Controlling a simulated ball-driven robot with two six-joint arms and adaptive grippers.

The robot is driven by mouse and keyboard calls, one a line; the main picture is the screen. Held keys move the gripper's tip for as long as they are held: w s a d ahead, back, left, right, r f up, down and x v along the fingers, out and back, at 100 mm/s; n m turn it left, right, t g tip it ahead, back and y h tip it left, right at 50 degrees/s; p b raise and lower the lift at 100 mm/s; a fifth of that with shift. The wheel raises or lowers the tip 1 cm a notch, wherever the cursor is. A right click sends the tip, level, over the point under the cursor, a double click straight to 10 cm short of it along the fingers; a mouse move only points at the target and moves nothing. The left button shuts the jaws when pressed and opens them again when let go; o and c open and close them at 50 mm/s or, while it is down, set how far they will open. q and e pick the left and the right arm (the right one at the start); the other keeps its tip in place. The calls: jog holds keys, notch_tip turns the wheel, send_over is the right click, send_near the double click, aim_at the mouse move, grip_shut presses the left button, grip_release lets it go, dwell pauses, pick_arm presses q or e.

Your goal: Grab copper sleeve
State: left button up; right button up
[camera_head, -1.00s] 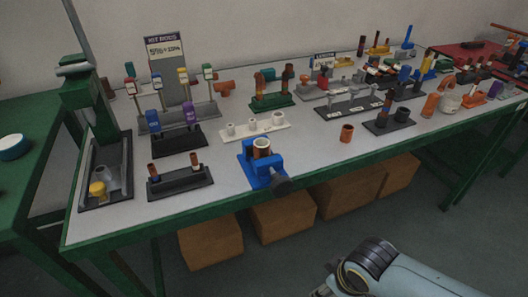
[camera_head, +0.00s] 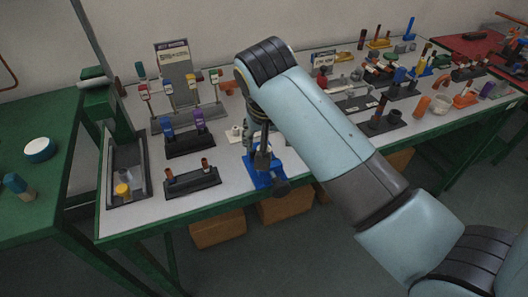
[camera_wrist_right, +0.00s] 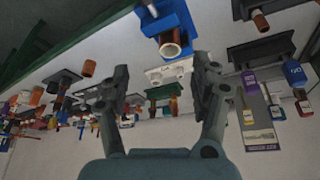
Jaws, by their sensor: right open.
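In the right wrist view, which is turned upside down, a copper-coloured sleeve (camera_wrist_right: 170,48) with an open end sits in the blue vise (camera_wrist_right: 168,18). A second short copper cylinder (camera_wrist_right: 88,68) stands free on the table, outside the fingers. My right gripper (camera_wrist_right: 165,80) is open and empty, its two fingers spread with the vise beyond them. In the head view, the right gripper (camera_head: 262,158) hangs over the blue vise (camera_head: 264,180) and hides the sleeve there. My right arm covers the free cylinder in that view. My left gripper is not in view.
A dark stand with two copper rods (camera_head: 192,181) is left of the vise. A white holder (camera_head: 234,134) sits just behind it. Racks and coloured parts crowd the back and right.

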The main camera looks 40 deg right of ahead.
jog(key=shift+m, duration=0.5)
jog(key=w+f, duration=0.2)
jog(key=w+d+f, duration=0.1)
jog(key=w+f, duration=0.1)
jog(key=shift+f, duration=0.25)
jog(key=shift+w+d+x, duration=0.1)
jog(key=shift+x, duration=1.25)
jog(key=shift+w+d+x, duration=0.1)
jog(key=shift+x, duration=1.25)
jog(key=shift+r, duration=0.15)
jog(key=c, duration=1.2)
